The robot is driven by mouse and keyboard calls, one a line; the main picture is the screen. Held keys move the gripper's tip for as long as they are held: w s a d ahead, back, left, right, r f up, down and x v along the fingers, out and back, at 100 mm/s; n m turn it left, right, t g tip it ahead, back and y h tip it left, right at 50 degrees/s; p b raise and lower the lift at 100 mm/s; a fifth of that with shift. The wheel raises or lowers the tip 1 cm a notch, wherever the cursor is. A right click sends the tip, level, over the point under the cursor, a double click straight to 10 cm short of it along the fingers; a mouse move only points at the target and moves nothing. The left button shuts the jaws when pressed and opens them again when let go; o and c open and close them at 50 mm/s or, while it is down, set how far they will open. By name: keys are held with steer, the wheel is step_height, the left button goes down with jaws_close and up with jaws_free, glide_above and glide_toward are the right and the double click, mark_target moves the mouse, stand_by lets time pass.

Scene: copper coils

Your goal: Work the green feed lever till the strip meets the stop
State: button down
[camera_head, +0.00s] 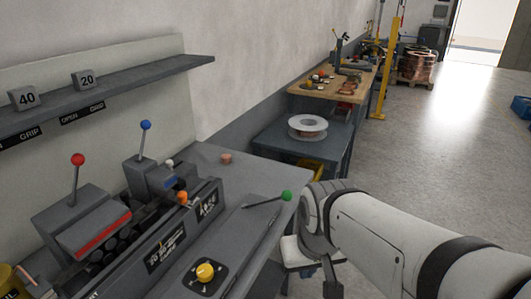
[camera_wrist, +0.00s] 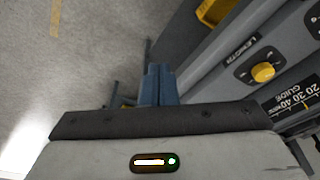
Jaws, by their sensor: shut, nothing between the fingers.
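The green feed lever (camera_head: 286,196) is a thin rod with a green ball end, lying low over the bench top and pointing right in the head view. It is not visible in the wrist view. My gripper (camera_wrist: 158,85) shows two blue fingers closed together with nothing between them. In the head view my arm is right of the green ball, and the fingers cannot be made out there. No copper strip or stop can be clearly told apart in the machine (camera_head: 165,235).
The machine also has a red-ball lever (camera_head: 78,160), a blue-ball lever (camera_head: 146,125), an orange knob (camera_head: 182,198) and a yellow length dial (camera_head: 205,272). A small copper piece (camera_head: 226,158) lies on the bench. A white spool (camera_head: 307,127) stands on a farther table. Open floor lies right.

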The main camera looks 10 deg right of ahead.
steer(key=w+r+n+g+p, duration=0.1)
steer(key=w+r+n+p, duration=0.1)
steer(key=w+r, duration=0.45)
steer(key=w+r+n+g+p, duration=0.15)
steer(key=w+r, duration=0.25)
steer(key=w, duration=0.6)
steer(key=w+a+r+n+g+p, duration=0.1)
steer(key=w+n, duration=0.1)
steer(key=w, duration=0.6)
steer(key=w+a+r+n+g+h+p, duration=0.1)
steer(key=w+n+p, duration=0.1)
steer(key=w, duration=0.6)
steer(key=shift+n, duration=0.85)
steer(key=s+d+x, duration=0.2)
steer(key=x, duration=1)
steer(key=shift+p, duration=0.35)
steer(key=shift+s, duration=0.1)
